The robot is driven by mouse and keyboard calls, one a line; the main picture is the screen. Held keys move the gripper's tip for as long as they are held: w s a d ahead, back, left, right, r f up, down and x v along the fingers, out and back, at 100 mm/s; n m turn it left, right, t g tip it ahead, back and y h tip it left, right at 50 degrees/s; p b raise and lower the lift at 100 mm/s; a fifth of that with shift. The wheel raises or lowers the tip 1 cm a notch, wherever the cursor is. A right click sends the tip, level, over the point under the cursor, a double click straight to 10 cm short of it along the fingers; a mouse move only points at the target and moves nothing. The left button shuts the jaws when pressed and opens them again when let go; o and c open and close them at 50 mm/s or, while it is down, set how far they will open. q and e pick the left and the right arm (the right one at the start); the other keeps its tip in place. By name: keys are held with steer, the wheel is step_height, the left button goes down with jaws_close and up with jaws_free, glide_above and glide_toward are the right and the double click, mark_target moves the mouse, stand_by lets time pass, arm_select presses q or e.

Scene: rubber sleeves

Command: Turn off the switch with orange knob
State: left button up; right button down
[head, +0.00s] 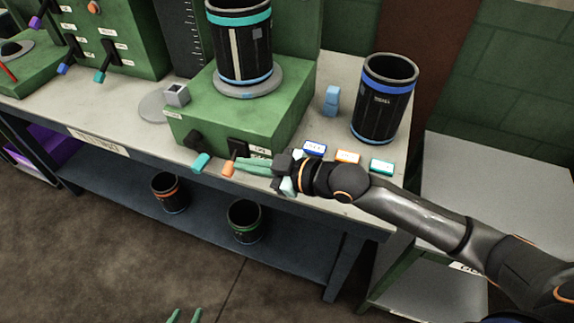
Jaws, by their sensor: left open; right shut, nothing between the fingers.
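The switch with the orange knob (228,168) is on the front of the green machine box (290,102). Its dark lever slants down from a black mount (238,148), and the knob hangs out in front of the box. My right gripper (240,163) reaches in from the right with its green fingers shut and empty. The fingertips are right beside the orange knob; I cannot tell whether they touch it. My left gripper (184,316) shows only its green fingertips at the bottom edge, apart and empty, far from the switch.
A teal-knobbed switch (201,161) sits just left of the orange one. A black sleeve (240,45) stands on the box, and another (384,100) stands on the table at right. Small coloured blocks (347,157) lie near my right wrist. More switches (105,60) are at upper left.

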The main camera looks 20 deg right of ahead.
steer(key=v, duration=0.8)
steer(key=shift+s+d+f+b, duration=0.15)
steer(key=shift+s+b, duration=0.05)
steer(key=shift+b, duration=0.15)
steer(key=shift+f, duration=0.1)
steer(key=s+d+f+m+h, duration=0.2)
steer(key=s+f+m+h, duration=0.1)
steer(key=f, duration=0.6)
steer(key=s+d+f+m+h, duration=0.2)
steer(key=s+f, duration=0.4)
steer(key=f, duration=0.3)
steer(key=s+d+f+m+h, duration=0.2)
steer(key=f+m, duration=0.4)
steer(key=f, duration=0.4)
steer(key=s+h, duration=0.1)
steer(key=s, duration=0.1)
steer(key=shift+s+d+h, duration=0.35)
steer(key=shift+h, duration=0.05)
